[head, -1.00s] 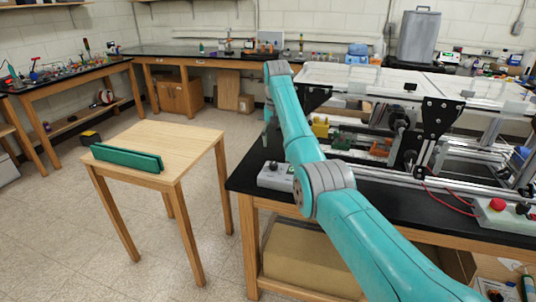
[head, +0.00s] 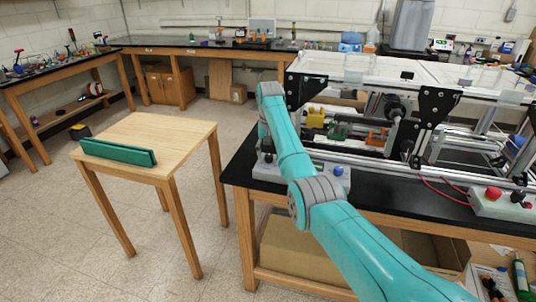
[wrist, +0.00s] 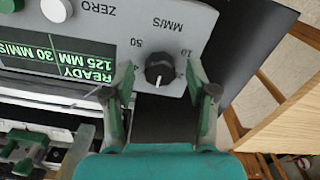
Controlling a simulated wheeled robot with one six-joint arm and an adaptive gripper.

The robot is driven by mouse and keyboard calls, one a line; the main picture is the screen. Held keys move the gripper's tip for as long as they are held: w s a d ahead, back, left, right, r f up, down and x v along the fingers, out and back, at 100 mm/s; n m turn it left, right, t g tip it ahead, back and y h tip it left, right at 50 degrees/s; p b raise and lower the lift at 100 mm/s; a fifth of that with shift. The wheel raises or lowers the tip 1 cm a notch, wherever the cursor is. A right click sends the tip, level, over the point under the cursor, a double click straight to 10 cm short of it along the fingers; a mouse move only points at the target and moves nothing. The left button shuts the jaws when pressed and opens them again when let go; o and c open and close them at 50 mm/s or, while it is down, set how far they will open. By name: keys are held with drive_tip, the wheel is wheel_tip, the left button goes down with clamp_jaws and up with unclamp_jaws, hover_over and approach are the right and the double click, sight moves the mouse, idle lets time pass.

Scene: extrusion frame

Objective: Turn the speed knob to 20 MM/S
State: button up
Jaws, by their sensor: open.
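The speed knob (wrist: 160,70) is black and round, on the grey control panel (wrist: 215,15) in the wrist view, which shows upside down. Its scale bears the labels 10, 50 and MM/S. The display (wrist: 65,60) reads READY, 125 MM, 30 MM/S. My gripper (wrist: 160,85) is open, with one finger on each side of the knob. I cannot tell whether the fingertips touch it. In the head view the control box (head: 268,172) sits at the bench's front left corner, partly hidden by my arm; my gripper is mostly hidden there.
A white button (wrist: 56,9) is beside ZERO on the panel. The extrusion frame (head: 440,105) stands behind the box. A red-button box (head: 495,203) is at the right. A small wooden table (head: 150,135) with a green bar (head: 118,152) stands left, across open floor.

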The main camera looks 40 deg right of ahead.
drive_tip(key=shift+f, duration=0.15)
clamp_jaws()
idle(0.4)
drive_tip(key=n, duration=0.5)
drive_tip(key=shift+n, duration=0.4)
drive_tip(key=n, duration=0.5)
drive_tip(key=shift+n, duration=0.4)
